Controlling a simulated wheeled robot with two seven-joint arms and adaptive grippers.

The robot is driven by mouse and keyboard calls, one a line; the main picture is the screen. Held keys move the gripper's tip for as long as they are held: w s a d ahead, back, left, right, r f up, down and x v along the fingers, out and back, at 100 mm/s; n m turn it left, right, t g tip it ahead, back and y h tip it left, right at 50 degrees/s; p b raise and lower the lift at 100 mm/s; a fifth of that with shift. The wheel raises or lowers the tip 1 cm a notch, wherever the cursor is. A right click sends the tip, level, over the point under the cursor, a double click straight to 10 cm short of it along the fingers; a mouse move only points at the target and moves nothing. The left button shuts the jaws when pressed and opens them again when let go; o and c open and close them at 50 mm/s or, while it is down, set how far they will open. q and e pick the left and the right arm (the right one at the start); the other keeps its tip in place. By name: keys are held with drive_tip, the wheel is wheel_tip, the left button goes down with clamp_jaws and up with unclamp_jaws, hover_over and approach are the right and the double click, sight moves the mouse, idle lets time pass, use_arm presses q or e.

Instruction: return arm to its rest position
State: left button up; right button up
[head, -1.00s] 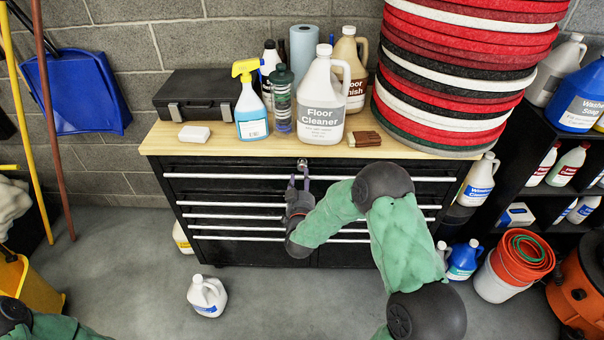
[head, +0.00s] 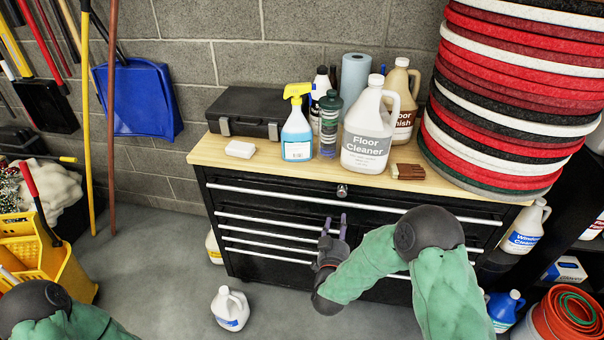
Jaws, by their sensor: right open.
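My right arm reaches in from the lower right in the head view, with green sleeves and dark joints. My right gripper (head: 334,228) is open and empty, its two fingers pointing up in front of the drawers of the black tool cabinet (head: 215,195). Whether it touches the drawer front I cannot tell. Part of my left arm shows at the lower left corner; its gripper is out of view.
The wooden cabinet top holds a floor cleaner jug (head: 366,150), a spray bottle (head: 297,135), a black case (head: 250,108) and stacked round pads (head: 505,100). A white jug (head: 230,309) stands on the floor. A yellow mop bucket (head: 60,262) is at left.

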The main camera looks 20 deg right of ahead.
drive_tip(key=s+a+f+n+g+y, duration=0.1)
drive_tip(key=s+a+f+g+y, duration=0.2)
drive_tip(key=a+f+y, duration=0.5)
drive_tip(key=s+a+f+n+g+y, duration=0.1)
drive_tip(key=s+a+f+n+g, duration=0.25)
drive_tip(key=f, duration=0.85)
drive_tip(key=s+a+f+g+y, duration=0.2)
drive_tip(key=s+a+f+g, duration=0.2)
drive_tip(key=s, duration=0.4)
drive_tip(key=s+a+f+g+y, duration=0.2)
drive_tip(key=s+a+f+g, duration=0.2)
drive_tip(key=s, duration=0.5)
drive_tip(key=a+p, duration=0.1)
drive_tip(key=a, duration=0.1)
drive_tip(key=shift+a+m+y, duration=0.3)
drive_tip(key=shift+a+m, duration=0.05)
drive_tip(key=shift+f, duration=0.1)
